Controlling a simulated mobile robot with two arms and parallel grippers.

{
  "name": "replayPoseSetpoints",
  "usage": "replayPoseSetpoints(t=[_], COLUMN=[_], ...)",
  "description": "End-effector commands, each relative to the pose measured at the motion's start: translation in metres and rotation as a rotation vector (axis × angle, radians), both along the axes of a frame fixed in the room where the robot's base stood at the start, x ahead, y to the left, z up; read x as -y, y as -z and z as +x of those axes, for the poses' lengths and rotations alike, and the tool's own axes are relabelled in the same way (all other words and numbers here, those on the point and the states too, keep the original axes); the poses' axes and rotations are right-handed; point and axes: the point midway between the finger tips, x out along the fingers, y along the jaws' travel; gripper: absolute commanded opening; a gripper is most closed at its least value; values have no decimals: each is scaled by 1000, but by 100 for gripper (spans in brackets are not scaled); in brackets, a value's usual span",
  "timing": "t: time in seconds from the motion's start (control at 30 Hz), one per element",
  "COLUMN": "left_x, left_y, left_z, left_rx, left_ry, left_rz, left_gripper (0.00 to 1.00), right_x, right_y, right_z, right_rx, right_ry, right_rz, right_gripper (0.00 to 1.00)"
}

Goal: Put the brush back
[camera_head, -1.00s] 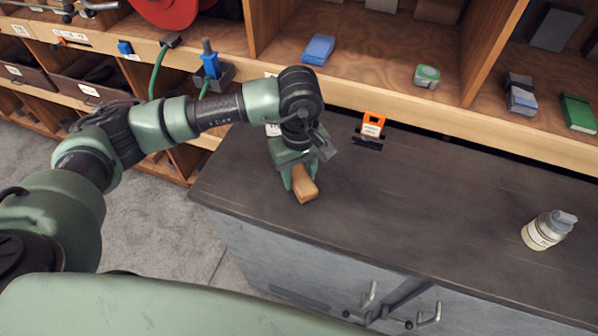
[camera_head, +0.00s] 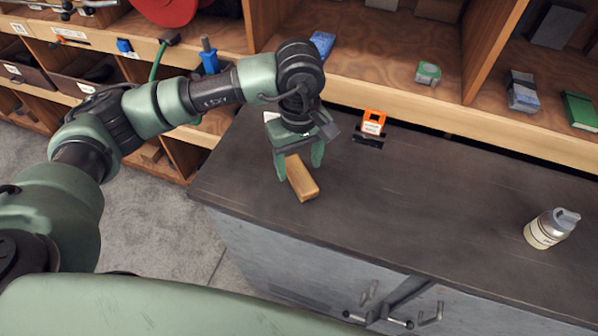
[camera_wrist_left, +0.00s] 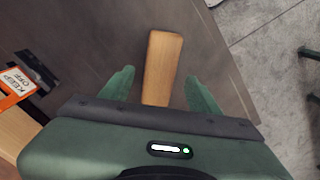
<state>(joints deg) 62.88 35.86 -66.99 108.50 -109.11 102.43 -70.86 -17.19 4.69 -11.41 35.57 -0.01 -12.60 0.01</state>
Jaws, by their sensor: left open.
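The brush shows as a plain wooden block (camera_head: 302,180) lying on the dark worktop (camera_head: 430,215) near its left end; no bristles are visible. My left gripper (camera_head: 299,170) is open above and around the block, with a green finger on either side. In the left wrist view the wooden block (camera_wrist_left: 162,66) lies between the two open fingers (camera_wrist_left: 154,88), with gaps on both sides. Its near end is hidden behind the gripper body. My right gripper is not in view.
A white bottle (camera_head: 550,229) stands at the right. Wooden shelves at the back hold a green tape (camera_head: 428,73) and blue blocks (camera_head: 321,44). The middle worktop is clear.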

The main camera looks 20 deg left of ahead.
Motion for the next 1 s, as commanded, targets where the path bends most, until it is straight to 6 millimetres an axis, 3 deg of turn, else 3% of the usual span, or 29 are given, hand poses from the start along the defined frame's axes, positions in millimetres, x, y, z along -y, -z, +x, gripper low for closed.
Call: replayPoseSetpoints(t=[0.2,0.4,1.0], left_x=[1,0,0], left_y=[-47,-75,-82], left_z=[1,1,0], left_rx=[6,3,0], left_ry=[2,0,1], left_rz=[-2,0,0], left_gripper=[62,62,62], right_x=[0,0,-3], right_y=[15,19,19], right_z=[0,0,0], right_rx=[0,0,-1], right_ry=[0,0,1], right_rz=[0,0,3], right_gripper=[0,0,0])
